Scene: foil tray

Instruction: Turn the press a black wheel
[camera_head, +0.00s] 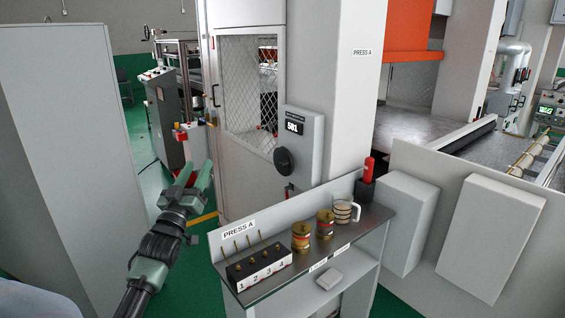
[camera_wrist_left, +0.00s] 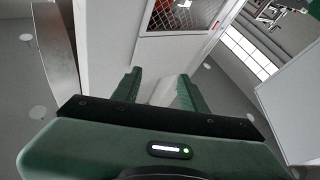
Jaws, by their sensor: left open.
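The black wheel (camera_head: 283,160) is a round dark knob on the grey control box (camera_head: 303,143) of press A, below a small display. My left gripper (camera_head: 196,168) is to the left of the wheel and apart from it, in front of the press's left side. Its two green fingers also show in the left wrist view (camera_wrist_left: 159,82), spread apart with nothing between them. The wheel cannot be made out in the left wrist view. My right gripper is not in view.
A mesh door (camera_head: 247,88) is left of the box. A tall grey panel (camera_head: 70,150) stands at left.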

